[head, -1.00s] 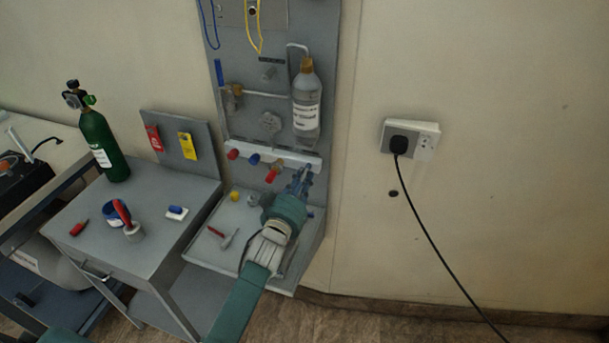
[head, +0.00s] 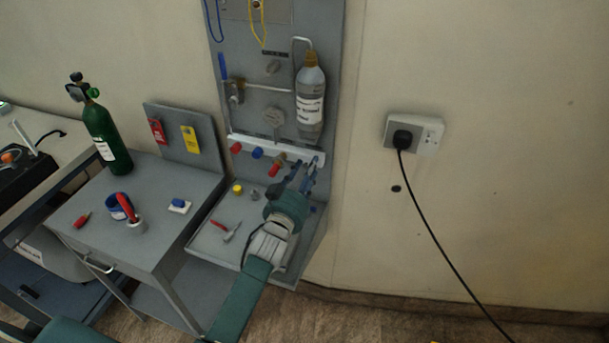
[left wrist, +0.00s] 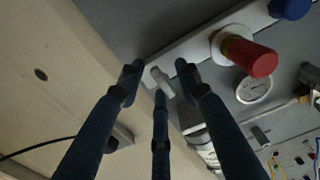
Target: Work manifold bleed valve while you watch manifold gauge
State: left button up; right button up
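The white manifold bar (head: 262,147) runs across the grey wall panel, with red and blue knobs along it. A small pale grey stub handle, which looks like the bleed valve, stands at the bar's end in the left wrist view (left wrist: 163,84). My left gripper (head: 311,170) is at the bar's right end. Its three fingers (left wrist: 160,78) are spread around the handle with gaps showing; I cannot tell whether any finger touches it. The round manifold gauge (head: 274,117) is above the bar; its white dial shows in the left wrist view (left wrist: 253,90), too small to read. My right gripper is out of view.
A labelled bottle (head: 309,100) hangs just above my gripper. A red knob (left wrist: 250,57) is close beside the fingers. Below is a grey tray (head: 205,242) with small tools. A table with a green cylinder (head: 103,137) stands left.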

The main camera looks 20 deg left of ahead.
pick_arm(q)
jog(key=s, duration=1.2)
jog(key=shift+a, duration=0.2)
jog(key=shift+f, duration=0.1)
dwell(0.9)
